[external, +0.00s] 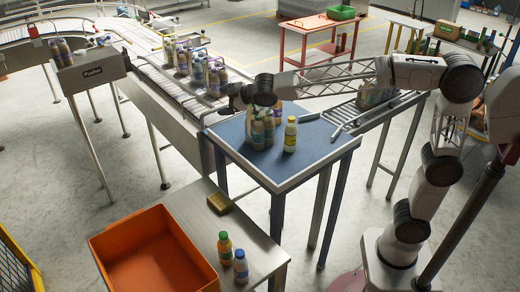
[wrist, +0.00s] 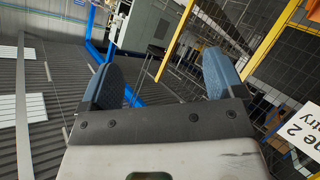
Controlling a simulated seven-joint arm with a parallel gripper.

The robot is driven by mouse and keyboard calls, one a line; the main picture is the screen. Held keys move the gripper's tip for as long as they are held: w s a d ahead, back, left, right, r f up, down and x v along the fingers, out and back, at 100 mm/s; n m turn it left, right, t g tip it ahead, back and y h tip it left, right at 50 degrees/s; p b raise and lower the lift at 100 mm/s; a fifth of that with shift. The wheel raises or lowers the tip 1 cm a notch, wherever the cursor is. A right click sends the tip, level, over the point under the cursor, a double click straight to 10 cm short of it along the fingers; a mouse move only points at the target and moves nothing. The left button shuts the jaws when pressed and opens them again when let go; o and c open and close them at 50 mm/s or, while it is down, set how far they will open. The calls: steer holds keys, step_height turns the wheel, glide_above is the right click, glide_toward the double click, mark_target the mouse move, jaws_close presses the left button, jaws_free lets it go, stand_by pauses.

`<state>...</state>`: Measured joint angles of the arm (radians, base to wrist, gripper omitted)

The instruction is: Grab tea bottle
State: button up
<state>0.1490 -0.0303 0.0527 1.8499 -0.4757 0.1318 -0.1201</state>
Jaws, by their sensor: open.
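Several bottles stand upright on the blue-topped table in the external view. I cannot tell which one is the tea bottle. My gripper (external: 230,93) is above the far left part of this table, higher than the cluster and apart from it. In the wrist view my gripper (wrist: 162,78) has its two blue-grey fingers spread wide with nothing between them. No bottle shows in the wrist view.
A conveyor (external: 150,70) with more bottles runs behind the blue table (external: 305,165). A steel bench in front holds an orange bin (external: 125,232), a green-capped bottle (external: 225,250), a blue-white bottle (external: 241,268) and a small brown box (external: 220,203). The blue table's right front is clear.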

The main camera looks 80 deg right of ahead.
steer(key=w+d+r+n+t, duration=0.1)
steer(key=w+d+r+t, duration=0.1)
steer(key=w+d, duration=0.35)
steer(key=w+d+r+n+t, duration=0.1)
steer(key=w+d+r, duration=0.15)
steer(key=w, duration=0.55)
steer(key=s+d+f+m+h, duration=0.1)
steer(key=s+d+f+m, duration=0.15)
steer(key=s+d, duration=0.55)
steer(key=s+d+f+m+h, duration=0.1)
steer(key=s+d+f+m, duration=0.2)
steer(key=d, duration=0.9)
steer(key=s+d+f+m+h, duration=0.1)
steer(key=s+d+f+m, duration=0.15)
steer(key=s+d, duration=0.65)
steer(key=s+d+f+m+g, duration=0.1)
steer(key=s+d+f, duration=0.15)
steer(key=s, duration=0.55)
steer(key=s+d+f+m, duration=0.2)
steer(key=s+f, duration=0.2)
steer(key=s, duration=0.5)
steer(key=n+g+y, duration=0.2)
steer(key=y, duration=0.1)
glide_toward(277, 108)
steer(key=w+d+f, duration=0.2)
steer(key=d+f, duration=0.1)
steer(key=shift+s+d, duration=0.1)
steer(key=shift+d, duration=0.05)
